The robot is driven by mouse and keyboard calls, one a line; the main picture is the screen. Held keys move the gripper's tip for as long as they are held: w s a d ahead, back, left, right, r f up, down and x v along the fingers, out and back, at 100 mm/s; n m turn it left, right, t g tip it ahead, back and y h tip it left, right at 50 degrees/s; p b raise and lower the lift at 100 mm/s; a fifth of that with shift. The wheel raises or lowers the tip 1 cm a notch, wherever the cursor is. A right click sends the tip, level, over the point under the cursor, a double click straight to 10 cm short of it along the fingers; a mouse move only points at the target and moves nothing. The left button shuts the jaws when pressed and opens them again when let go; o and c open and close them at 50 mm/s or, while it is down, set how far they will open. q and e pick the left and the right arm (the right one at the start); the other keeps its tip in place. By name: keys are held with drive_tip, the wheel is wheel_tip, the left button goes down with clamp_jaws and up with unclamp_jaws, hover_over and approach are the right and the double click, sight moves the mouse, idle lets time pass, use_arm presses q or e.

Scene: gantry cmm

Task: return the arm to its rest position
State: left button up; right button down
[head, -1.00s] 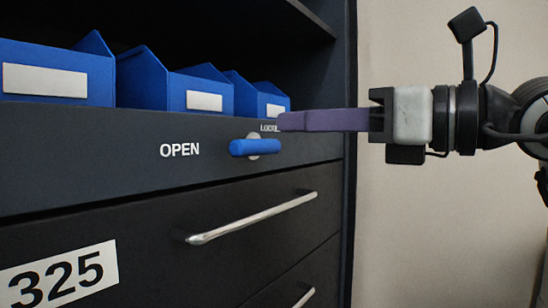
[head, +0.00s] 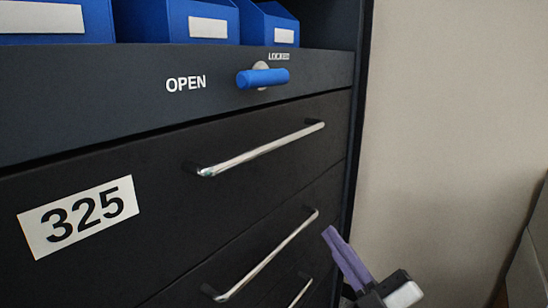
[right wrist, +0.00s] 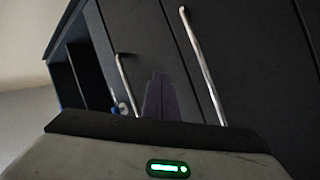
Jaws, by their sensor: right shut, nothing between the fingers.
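My right gripper (head: 330,236) is low at the right of the head view, beside the right edge of the cabinet. Its purple fingers are shut with nothing between them and point up and to the left. In the right wrist view the shut fingers (right wrist: 160,98) show in front of the dark drawer fronts. They look apart from the drawer handles, though the exact gap is hard to tell. My left gripper is not in view.
A dark cabinet has drawers with bar handles (head: 262,151) and a 325 label (head: 78,215). A blue knob (head: 262,78) sits between OPEN and LOCKED, nearer LOCKED. Blue bins (head: 201,20) stand on the shelf above. A bare wall (head: 450,120) is at the right.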

drive_tip(key=s+d+f+m+g+h, duration=0.2)
drive_tip(key=s+f+m, duration=0.1)
drive_tip(key=f, duration=0.5)
drive_tip(key=s+d+f+m+g+h+p, duration=0.1)
drive_tip(key=s+f+m+g+h, duration=0.15)
drive_tip(key=f, duration=0.55)
drive_tip(key=s+d+f+m+g+h, duration=0.1)
drive_tip(key=s+d+f+m+h, duration=0.2)
drive_tip(key=f, duration=0.6)
drive_tip(key=s+f+m+g, duration=0.2)
drive_tip(key=s+f, duration=0.4)
drive_tip(key=s, duration=0.2)
drive_tip(key=s+a+f+m+g, duration=0.1)
drive_tip(key=s+f+m+g, duration=0.1)
drive_tip(key=s+f, duration=0.4)
drive_tip(key=s+g, duration=0.1)
drive_tip(key=s, duration=0.1)
drive_tip(key=shift+s+a+f+g+p, duration=0.25)
drive_tip(key=shift+s+a+g+p, duration=0.05)
drive_tip(key=shift+s+g+p, duration=0.1)
drive_tip(key=shift+w, duration=0.15)
